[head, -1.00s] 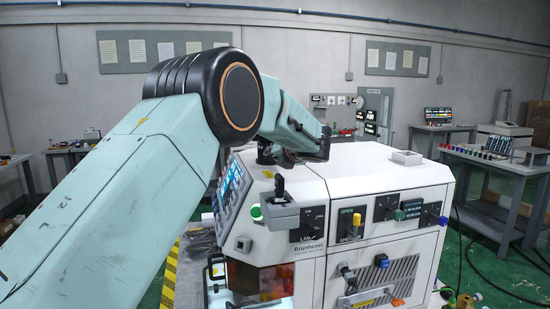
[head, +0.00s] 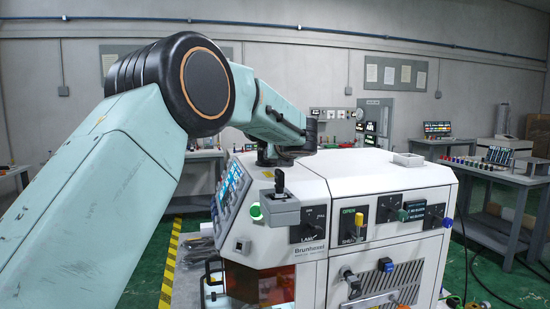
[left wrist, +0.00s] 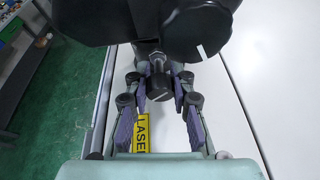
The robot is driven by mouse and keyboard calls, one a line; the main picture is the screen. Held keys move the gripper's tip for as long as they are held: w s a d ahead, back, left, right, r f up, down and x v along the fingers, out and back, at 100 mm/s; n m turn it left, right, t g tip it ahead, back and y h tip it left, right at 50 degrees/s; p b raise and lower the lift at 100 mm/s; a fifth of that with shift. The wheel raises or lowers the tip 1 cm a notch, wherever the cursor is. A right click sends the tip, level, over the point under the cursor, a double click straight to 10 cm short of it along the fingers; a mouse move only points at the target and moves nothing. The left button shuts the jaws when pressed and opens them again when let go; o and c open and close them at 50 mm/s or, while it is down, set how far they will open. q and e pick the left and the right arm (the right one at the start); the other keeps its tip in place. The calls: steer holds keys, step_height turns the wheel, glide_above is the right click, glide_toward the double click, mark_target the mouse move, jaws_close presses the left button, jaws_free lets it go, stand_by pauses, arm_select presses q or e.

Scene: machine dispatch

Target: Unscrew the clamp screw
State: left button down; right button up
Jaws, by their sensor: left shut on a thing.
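The clamp screw (left wrist: 157,70) shows in the left wrist view as a short metal shaft with a dark end, below a black body with a round knob (left wrist: 203,38) that has a white mark. My left gripper (left wrist: 159,82) is shut on the clamp screw, one finger on each side of its dark end. In the head view my left gripper (head: 290,155) is at the top back left of the white machine (head: 390,178), small and partly hidden by my arm, so the screw cannot be made out there. My right gripper is in neither view.
A yellow laser label (left wrist: 142,133) lies on the machine beneath my fingers. A grey block with a black key (head: 279,185) and a tilted screen (head: 231,190) are at the machine's front left. A small white tray (head: 407,160) sits on its top, which is otherwise mostly clear.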

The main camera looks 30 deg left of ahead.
arm_select(q)
steer(key=c, duration=1.1)
jaws_free()
steer(key=shift+d, duration=0.1)
steer(key=v, duration=1.1)
steer(key=shift+r, duration=0.1)
steer(key=shift+s+d+r, duration=0.1)
steer(key=shift+s+d, duration=0.2)
steer(key=shift+c, duration=0.5)
